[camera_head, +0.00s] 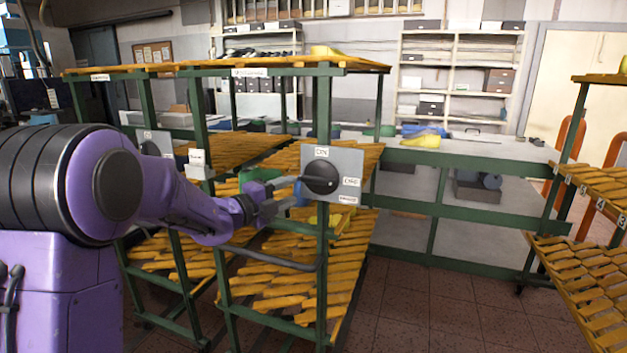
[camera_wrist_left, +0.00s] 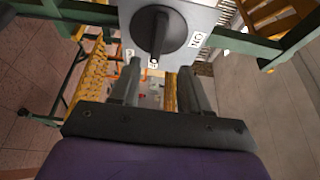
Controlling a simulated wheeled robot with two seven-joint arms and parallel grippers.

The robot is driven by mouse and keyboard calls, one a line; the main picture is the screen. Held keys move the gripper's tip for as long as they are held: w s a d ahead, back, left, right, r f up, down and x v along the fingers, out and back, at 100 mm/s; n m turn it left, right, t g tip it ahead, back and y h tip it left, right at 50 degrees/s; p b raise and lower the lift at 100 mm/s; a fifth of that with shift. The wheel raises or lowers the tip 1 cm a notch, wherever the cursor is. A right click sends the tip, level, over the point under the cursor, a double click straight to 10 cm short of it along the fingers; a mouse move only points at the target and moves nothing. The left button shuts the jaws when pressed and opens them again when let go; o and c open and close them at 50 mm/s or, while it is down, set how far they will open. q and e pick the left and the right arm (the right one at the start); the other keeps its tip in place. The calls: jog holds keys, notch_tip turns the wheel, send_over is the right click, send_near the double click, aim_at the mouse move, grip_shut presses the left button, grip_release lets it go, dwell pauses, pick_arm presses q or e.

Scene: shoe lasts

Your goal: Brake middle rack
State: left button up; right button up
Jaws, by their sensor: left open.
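The middle rack (camera_head: 324,240) has a green frame and yellow slatted shelves. On its front post is a grey panel (camera_head: 347,163) with a black round knob (camera_head: 320,178). One label sits above the knob and others to its right. My left gripper (camera_head: 288,191) is open just left of the knob. In the left wrist view the knob (camera_wrist_left: 160,31) has a raised handle bar, and my left gripper (camera_wrist_left: 158,72) has its fingertips below it, one toward each side. The fingers look apart from the handle, though contact is hard to judge. My right gripper is out of view.
Another similar rack section stands left, with its own grey panel (camera_head: 153,143). A rack (camera_head: 590,185) stands at the right edge. Behind is a green-framed workbench (camera_head: 470,158) with a yellow shoe last (camera_head: 420,141). Tiled floor (camera_head: 440,310) between the racks is clear.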

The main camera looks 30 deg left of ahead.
aim_at(316, 182)
pick_arm(q)
jog(key=w, duration=0.3)
jog(key=w+d+p, duration=0.1)
jog(key=w, duration=0.2)
jog(key=w+p, duration=0.1)
jog(key=w, duration=0.1)
jog(key=shift+w+d, duration=0.25)
jog(key=shift+w, duration=0.15)
jog(key=shift+w+f+p, duration=0.15)
jog(key=shift+w+p, duration=0.15)
jog(key=shift+w, duration=0.15)
jog(key=shift+d, duration=0.1)
grip_shut()
